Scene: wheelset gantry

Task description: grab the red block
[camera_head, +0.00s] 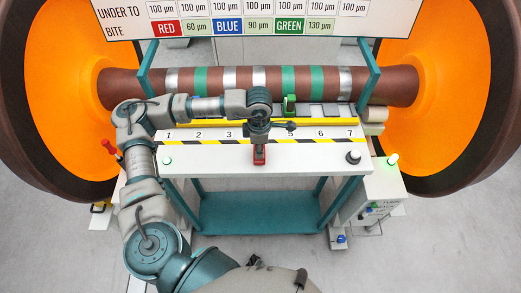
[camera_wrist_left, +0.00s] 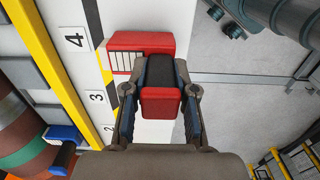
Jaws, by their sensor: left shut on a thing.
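The red block (camera_head: 259,154) is at the front of the white tabletop, below my left gripper (camera_head: 259,143) in the head view. In the left wrist view it shows a red body (camera_wrist_left: 140,42) with a pale striped patch, a black middle and a red near end. My left gripper (camera_wrist_left: 160,92) is shut on it, one finger on each side of the black and red part. I cannot tell whether the block touches the tabletop. My right gripper is not in view.
The white table (camera_head: 210,155) has numbered places and a yellow-black strip. A green block (camera_head: 289,104) stands behind, by the banded brown axle (camera_head: 365,83) between two large wheels. A blue block (camera_wrist_left: 65,134) shows in the left wrist view. A black knob (camera_head: 353,156) is at right.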

